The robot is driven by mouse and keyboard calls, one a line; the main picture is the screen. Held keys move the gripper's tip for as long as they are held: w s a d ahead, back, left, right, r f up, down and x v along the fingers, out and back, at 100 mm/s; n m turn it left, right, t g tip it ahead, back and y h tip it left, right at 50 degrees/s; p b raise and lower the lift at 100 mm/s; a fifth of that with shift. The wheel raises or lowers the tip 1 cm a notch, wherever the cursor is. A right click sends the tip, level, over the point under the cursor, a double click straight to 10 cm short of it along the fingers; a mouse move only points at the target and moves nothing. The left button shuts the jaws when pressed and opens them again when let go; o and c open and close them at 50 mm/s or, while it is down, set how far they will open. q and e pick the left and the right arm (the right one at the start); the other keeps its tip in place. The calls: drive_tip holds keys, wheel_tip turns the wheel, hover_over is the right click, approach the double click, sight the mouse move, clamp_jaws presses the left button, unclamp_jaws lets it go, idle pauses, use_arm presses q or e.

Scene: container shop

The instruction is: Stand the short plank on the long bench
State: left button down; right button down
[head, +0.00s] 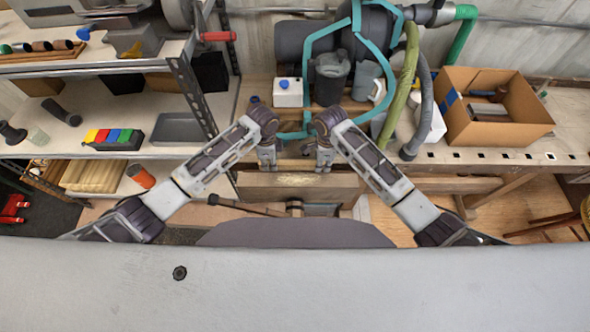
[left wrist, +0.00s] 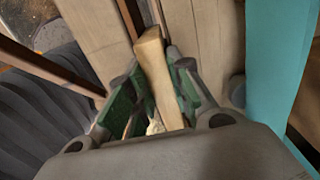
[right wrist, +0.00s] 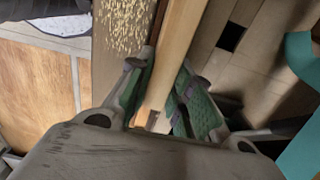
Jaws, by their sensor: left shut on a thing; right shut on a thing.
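The short plank (head: 294,163) is a narrow strip of light wood, spanning between my two grippers at the front edge of the long bench (head: 478,154). My left gripper (head: 267,166) is shut on its left part; in the left wrist view the plank (left wrist: 160,75) lies between the green-padded fingers. My right gripper (head: 323,166) is shut on its right part; in the right wrist view the plank (right wrist: 180,45) runs between the fingers. The bench top with a square hole lies beside it there. I cannot tell whether the plank touches the bench.
A cardboard box (head: 495,118) stands at right. Metal shelves (head: 100,152) stand at left. Sawdust (head: 297,180) lies on a board in front of the plank.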

use_arm(q)
drive_tip(key=shift+r, duration=0.2)
use_arm(e)
drive_tip(key=shift+r, duration=0.2)
